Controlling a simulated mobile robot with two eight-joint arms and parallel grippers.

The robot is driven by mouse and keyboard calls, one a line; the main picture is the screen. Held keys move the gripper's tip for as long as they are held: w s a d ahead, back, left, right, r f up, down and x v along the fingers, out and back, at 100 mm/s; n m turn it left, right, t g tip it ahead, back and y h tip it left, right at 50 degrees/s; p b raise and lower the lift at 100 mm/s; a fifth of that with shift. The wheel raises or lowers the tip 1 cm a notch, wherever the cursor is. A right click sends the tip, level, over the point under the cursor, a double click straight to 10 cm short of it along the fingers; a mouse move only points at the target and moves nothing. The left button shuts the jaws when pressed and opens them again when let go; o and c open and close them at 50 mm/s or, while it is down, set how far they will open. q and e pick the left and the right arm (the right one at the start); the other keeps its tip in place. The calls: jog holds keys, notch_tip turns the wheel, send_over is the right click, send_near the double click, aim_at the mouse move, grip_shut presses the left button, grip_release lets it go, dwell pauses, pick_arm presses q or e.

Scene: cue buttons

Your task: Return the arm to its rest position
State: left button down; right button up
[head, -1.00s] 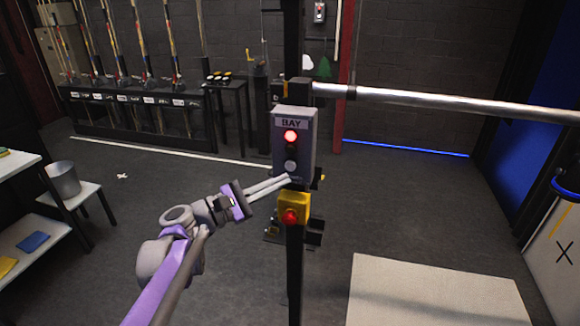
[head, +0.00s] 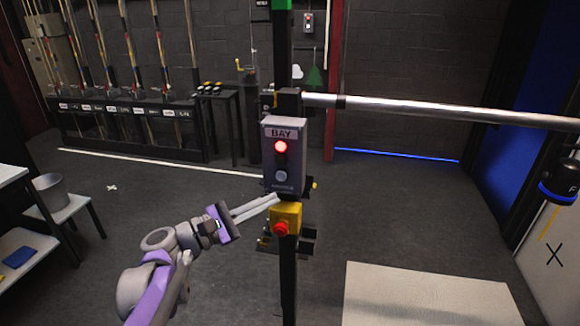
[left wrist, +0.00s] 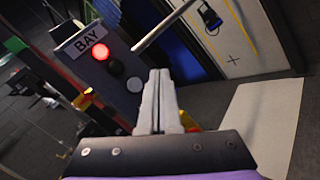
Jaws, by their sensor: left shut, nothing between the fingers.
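My left gripper (head: 276,198) is shut and empty in the head view, its fingertips by the post between the BAY box and the yellow button box. The grey BAY box (head: 298,165) has a lit red lamp on top, with a dark lamp and a pale grey one below. The yellow box (head: 291,214) with a red button (head: 281,228) sits just below the fingertips; I cannot tell whether they touch anything. In the left wrist view the shut fingers (left wrist: 160,75) point up the middle, beside the BAY box (left wrist: 95,55). My right gripper is out of view.
A dark post (head: 289,270) carries the boxes. A metal bar (head: 440,108) extends right from it. A white stool (head: 62,212) with a bucket (head: 50,191) stands at left. A pale mat (head: 425,295) lies at lower right. Open dark floor lies between.

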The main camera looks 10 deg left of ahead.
pick_arm(q)
jog(key=s+d+f+m+g+y, duration=0.35)
jog(key=s+f, duration=0.25)
jog(key=f, duration=0.2)
jog(key=s+d+f+m+g+y, duration=0.2)
jog(key=s+d+f+m+g, duration=0.1)
jog(key=s+f+m, duration=0.3)
jog(key=s+a+f+m+g+y, duration=0.1)
jog(key=s+a+f+m+y, duration=0.7)
jog(key=s+f, duration=0.3)
jog(key=shift+s+a+f+m+y, duration=0.25)
jog(key=shift+s+f+m+y, duration=0.1)
jog(key=shift+f+m, duration=0.4)
